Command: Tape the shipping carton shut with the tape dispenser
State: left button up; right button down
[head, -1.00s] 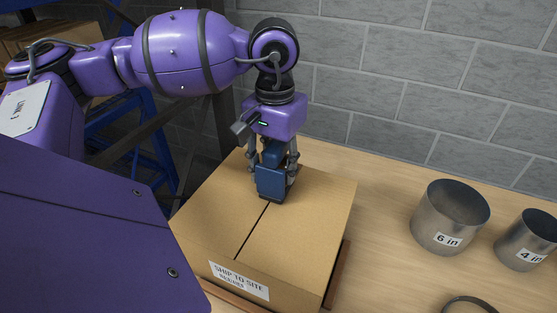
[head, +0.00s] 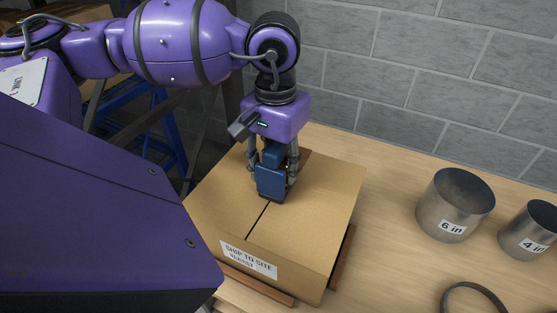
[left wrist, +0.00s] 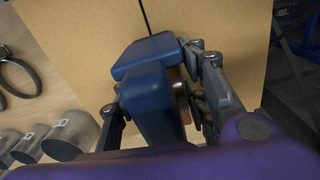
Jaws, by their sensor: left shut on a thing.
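The shipping carton (head: 315,205) is a closed brown box on the table, with a "SHIP TO SITE" label (head: 248,260) on its near side. A dark seam runs across its top between the flaps. My left gripper (head: 272,175) is shut on the blue tape dispenser (head: 271,183), which stands over the seam and appears to touch the top. The left wrist view also shows the dispenser (left wrist: 150,85) between the fingers, with the seam beyond it. A darker brown patch shows on the carton behind the gripper; I cannot tell whether it is tape. My right gripper is not in view.
Wooden strips (head: 342,258) border the carton's base. A "6 in" metal duct (head: 455,205) and a "4 in" duct (head: 530,230) stand to the right, with a dark ring (head: 475,287) in front. A grey block wall rises behind. The table between carton and ducts is clear.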

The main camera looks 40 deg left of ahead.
pick_arm(q)
jog(key=shift+s+f, duration=0.15)
jog(key=shift+s, duration=0.05)
